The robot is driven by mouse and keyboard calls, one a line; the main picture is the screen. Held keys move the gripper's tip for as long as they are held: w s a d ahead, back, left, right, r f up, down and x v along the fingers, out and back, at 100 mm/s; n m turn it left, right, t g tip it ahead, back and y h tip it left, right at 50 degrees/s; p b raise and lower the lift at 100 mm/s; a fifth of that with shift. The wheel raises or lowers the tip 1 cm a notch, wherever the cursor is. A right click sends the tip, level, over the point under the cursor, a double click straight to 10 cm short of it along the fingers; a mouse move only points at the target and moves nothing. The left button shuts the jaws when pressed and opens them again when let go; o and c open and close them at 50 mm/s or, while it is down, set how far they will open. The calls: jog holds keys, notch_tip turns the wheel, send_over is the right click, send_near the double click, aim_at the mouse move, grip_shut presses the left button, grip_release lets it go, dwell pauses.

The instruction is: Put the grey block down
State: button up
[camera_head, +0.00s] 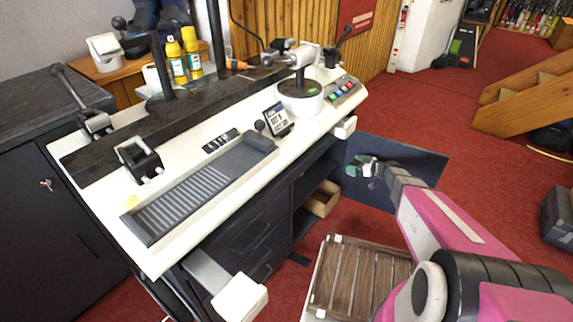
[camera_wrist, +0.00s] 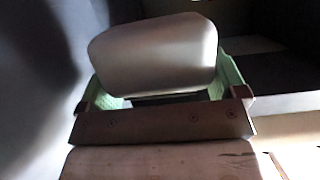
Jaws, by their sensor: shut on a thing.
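My gripper (camera_head: 362,169) is at the right end of the bench, low beside its open side, and looks small in the head view. In the wrist view its green fingers (camera_wrist: 165,92) are shut on the grey block (camera_wrist: 155,55), which has rounded corners and sits slightly tilted between them. The block's underside is hidden by the gripper. In the head view a small pale patch between the fingers is too small to make out clearly. I cannot tell whether the block touches anything below it.
A dark blue panel (camera_head: 405,158) stands close behind my gripper. Left of it is the bench's dark open shelf space with a tan wooden box (camera_head: 322,199). The white bench top (camera_head: 185,225) carries several tools. A slatted wooden crate (camera_head: 362,280) stands in front; red carpet lies around.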

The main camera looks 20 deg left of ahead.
jog(key=r+x, duration=0.1)
jog(key=x, duration=0.5)
jog(key=r+x, duration=0.1)
jog(key=x, duration=0.5)
jog(key=a+r+x, duration=0.1)
jog(key=x, duration=0.6)
jog(key=shift+w+r, duration=0.2)
jog(key=shift+w, duration=0.05)
jog(key=shift+a+f, duration=0.15)
jog(key=shift+f, duration=2.3)
jog(key=o, duration=0.7)
